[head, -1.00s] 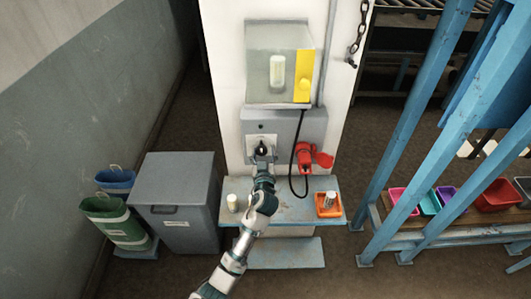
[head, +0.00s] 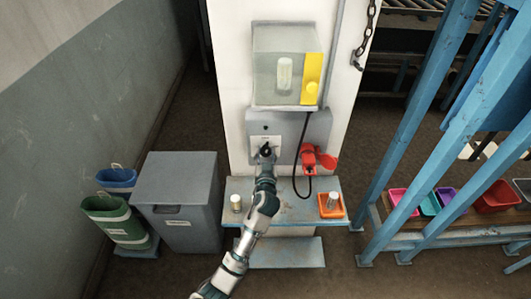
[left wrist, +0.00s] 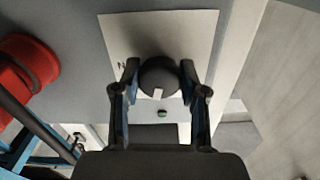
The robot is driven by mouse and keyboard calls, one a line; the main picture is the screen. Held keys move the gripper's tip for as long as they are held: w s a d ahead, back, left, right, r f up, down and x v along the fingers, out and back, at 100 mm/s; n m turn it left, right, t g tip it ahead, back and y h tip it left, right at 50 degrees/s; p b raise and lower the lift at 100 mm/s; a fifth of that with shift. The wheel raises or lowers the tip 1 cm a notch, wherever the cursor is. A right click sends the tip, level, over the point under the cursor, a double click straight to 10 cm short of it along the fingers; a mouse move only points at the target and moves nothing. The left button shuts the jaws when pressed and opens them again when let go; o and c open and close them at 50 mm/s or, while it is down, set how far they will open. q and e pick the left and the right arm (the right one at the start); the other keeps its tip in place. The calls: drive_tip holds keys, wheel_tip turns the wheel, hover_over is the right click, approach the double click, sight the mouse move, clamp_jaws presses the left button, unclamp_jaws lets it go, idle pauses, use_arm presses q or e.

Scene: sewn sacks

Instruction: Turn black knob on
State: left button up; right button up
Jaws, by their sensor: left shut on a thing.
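The black knob (head: 266,148) sits on a white plate (head: 257,140) on the grey panel of the white pillar. My left gripper (head: 265,154) reaches up to it from below. In the left wrist view the round knob (left wrist: 158,76) lies between the two fingers of the left gripper (left wrist: 160,70), which is shut on it. A pale pointer mark on the knob faces the bottom of that picture. Any label on the plate is too small to read. My right gripper is out of view.
A red plug (head: 310,158) with a black cable hangs right of the knob. A clear box with a yellow strip (head: 312,78) is above. A blue shelf (head: 285,210) below holds a small jar (head: 236,203) and an orange tray (head: 331,212). A grey bin (head: 178,190) stands left.

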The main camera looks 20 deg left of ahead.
use_arm(q)
drive_tip(key=m, duration=0.1)
drive_tip(key=m+p, duration=0.1)
drive_tip(key=m, duration=0.1)
drive_tip(key=shift+r+m, duration=0.2)
drive_tip(key=shift+m, duration=0.1)
drive_tip(key=shift+m+p, duration=0.65)
drive_tip(key=shift+m, duration=0.35)
drive_tip(key=m+p, duration=0.2)
drive_tip(key=m, duration=0.3)
drive_tip(key=shift+p, duration=0.3)
drive_tip(key=m+p, duration=0.1)
drive_tip(key=m, duration=0.3)
drive_tip(key=shift+f+p, duration=0.1)
drive_tip(key=shift+p, duration=0.25)
drive_tip(key=shift+m, duration=0.3)
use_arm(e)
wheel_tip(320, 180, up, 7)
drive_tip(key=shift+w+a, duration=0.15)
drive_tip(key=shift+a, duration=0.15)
use_arm(q)
drive_tip(key=shift+f, duration=0.1)
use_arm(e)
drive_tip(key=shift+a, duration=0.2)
